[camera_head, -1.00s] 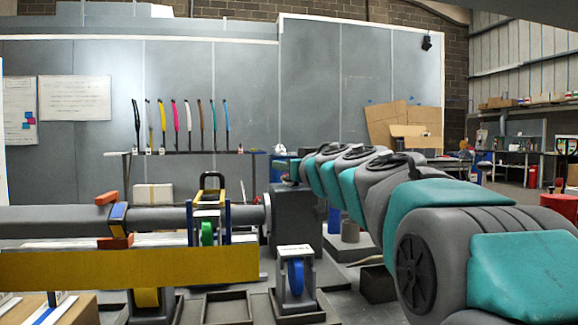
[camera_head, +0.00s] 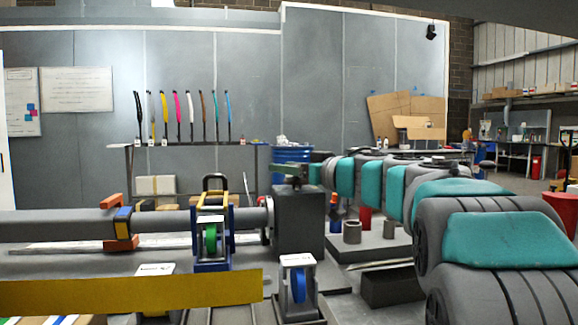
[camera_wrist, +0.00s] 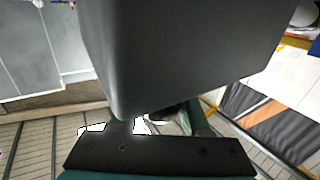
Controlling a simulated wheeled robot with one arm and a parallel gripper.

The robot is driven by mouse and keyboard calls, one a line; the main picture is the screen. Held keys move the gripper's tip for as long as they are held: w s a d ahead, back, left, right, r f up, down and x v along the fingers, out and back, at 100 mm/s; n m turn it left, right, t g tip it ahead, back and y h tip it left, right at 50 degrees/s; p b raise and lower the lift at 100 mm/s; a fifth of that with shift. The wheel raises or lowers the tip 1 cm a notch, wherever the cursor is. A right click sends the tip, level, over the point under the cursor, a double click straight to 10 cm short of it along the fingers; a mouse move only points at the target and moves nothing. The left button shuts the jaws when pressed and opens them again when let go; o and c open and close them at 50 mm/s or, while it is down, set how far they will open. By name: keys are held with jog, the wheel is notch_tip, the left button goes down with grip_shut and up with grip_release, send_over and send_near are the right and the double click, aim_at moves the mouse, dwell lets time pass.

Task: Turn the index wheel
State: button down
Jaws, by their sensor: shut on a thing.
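My gripper (camera_head: 296,171) is at the top of the dark grey block (camera_head: 298,222) at the right end of the long grey tube (camera_head: 60,224). In the wrist view, the dark block (camera_wrist: 185,50) fills the upper middle. My gripper (camera_wrist: 160,124) shows below it, with its fingers to either side of a dark rounded part (camera_wrist: 166,115). It is shut on this part, which seems to belong to the index wheel. Most of the wheel is hidden by the block. I cannot tell how far it is turned.
A green roller (camera_head: 211,238) in a blue stand and a blue roller (camera_head: 299,285) in a grey stand are in front. A yellow bar (camera_head: 130,291) crosses the lower left. A grey cup (camera_head: 352,231) and a dark box (camera_head: 391,286) are right of the block.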

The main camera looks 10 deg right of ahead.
jog(key=shift+s+a+n+g+y, duration=0.1)
jog(key=shift+a+n+g+y, duration=0.1)
jog(key=shift+n+g+y, duration=0.8)
jog(key=shift+c, duration=1.8)
grip_release()
jog(key=shift+v, duration=3.9)
jog(key=shift+f, duration=0.2)
